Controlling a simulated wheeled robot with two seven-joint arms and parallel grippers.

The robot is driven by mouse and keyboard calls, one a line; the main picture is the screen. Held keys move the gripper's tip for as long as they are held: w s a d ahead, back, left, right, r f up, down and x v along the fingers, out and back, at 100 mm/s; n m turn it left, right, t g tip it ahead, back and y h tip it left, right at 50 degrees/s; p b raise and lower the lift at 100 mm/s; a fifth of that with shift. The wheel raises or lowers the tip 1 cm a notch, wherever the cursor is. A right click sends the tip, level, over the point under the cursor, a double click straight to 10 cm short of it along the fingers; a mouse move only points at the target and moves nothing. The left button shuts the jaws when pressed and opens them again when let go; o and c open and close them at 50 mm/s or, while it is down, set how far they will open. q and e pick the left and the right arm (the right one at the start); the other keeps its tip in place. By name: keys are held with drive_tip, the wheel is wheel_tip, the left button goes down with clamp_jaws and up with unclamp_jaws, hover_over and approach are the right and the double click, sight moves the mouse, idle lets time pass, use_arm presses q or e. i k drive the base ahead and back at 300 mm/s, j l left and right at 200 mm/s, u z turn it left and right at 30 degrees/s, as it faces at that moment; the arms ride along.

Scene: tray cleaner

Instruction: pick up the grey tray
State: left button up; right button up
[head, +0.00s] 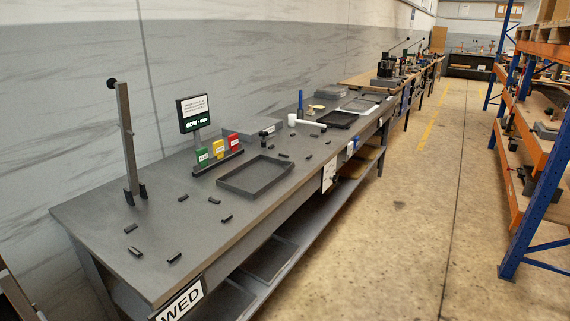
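A dark grey rectangular tray (255,176) with low walls lies flat on the grey workbench (225,238), near its front edge. It looks empty. A second, blacker tray (340,121) lies farther along the bench. Two more dark trays sit on the shelf below, one farther along (270,258) and one nearer (217,302), partly hidden by the bench top. Neither of my grippers shows in the head view.
Several small black blocks (174,258) lie scattered around the tray. An upright post (128,140) stands at left. The aisle floor (400,215) is clear; blue-orange shelving (540,150) stands right.

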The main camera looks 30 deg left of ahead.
sight(252, 178)
drive_tip(key=i+l+u, duration=0.1)
drive_tip(key=i+u, duration=0.35)
drive_tip(key=i+l+u, duration=0.2)
drive_tip(key=i+u, duration=0.3)
drive_tip(key=i+l+u, duration=0.25)
drive_tip(key=u, duration=0.2)
drive_tip(key=i+l+u, duration=0.3)
drive_tip(key=l+u, duration=0.15)
drive_tip(key=l, duration=0.2)
